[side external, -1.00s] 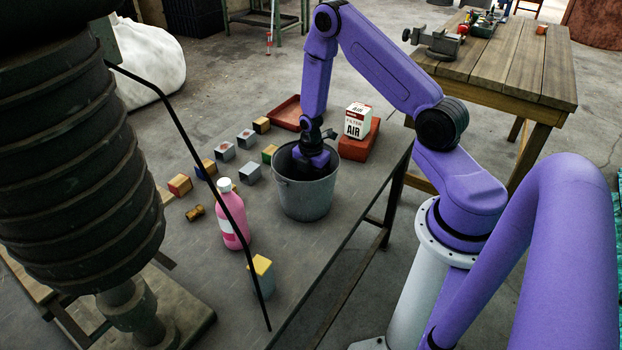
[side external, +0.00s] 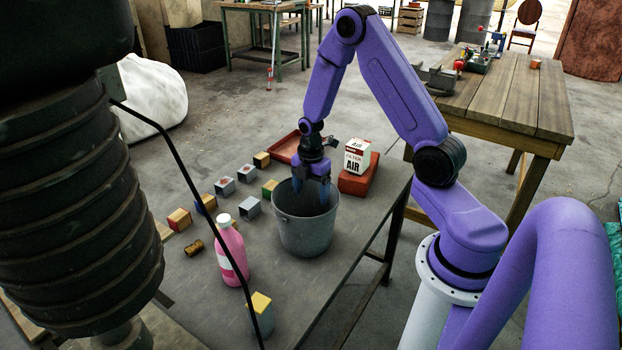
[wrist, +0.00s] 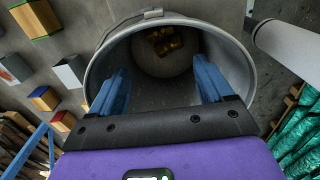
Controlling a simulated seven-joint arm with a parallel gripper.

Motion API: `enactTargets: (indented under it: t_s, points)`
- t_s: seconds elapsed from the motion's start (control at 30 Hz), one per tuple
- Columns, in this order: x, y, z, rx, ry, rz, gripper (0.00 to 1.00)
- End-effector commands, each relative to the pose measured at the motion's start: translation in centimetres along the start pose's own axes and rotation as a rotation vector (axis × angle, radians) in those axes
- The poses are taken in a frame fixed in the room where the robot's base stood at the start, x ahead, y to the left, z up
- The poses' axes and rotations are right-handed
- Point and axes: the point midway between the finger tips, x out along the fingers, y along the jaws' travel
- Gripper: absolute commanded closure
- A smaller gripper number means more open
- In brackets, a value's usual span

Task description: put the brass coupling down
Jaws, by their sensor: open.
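A brass coupling (wrist: 165,41) lies at the bottom of the grey metal bucket (side external: 307,235) in the wrist view; the bucket wall hides it in the side view. The bucket's rim and inside show in the wrist view (wrist: 98,70). My gripper (side external: 311,192) is over the bucket, with its blue fingers at about rim height. In the wrist view my gripper (wrist: 162,85) is open, its fingers wide apart with nothing between them. The coupling is beyond the fingertips, apart from them. Another brass-coloured fitting (side external: 194,247) lies on the table left of the pink bottle.
A red tray (side external: 284,149) lies behind the bucket. An air filter box (side external: 358,156) sits on a red block (side external: 358,178) at right.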

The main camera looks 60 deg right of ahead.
Motion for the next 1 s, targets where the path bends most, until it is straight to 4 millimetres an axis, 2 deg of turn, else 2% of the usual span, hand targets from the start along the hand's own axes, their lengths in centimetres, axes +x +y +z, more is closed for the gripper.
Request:
enactTargets:
  t_s: [0.2,0.47,0.57,0.67,0.8,1.0]
  points:
    - [-2.8,0.0,0.0,-0.001,-0.001,0.003,0.20]
    - [-4.3,-0.1,-0.7,0.004,0.000,0.001,0.20]
    - [-5.5,-0.3,-2.6,0.020,0.000,0.005,0.20]
    - [-7.3,-1.1,-5.8,0.053,0.001,0.010,0.20]
    - [-10.0,-3.6,-10.5,0.117,0.004,0.013,0.20]
    - [-13.3,-8.6,-15.8,0.209,0.012,0.016,0.20]
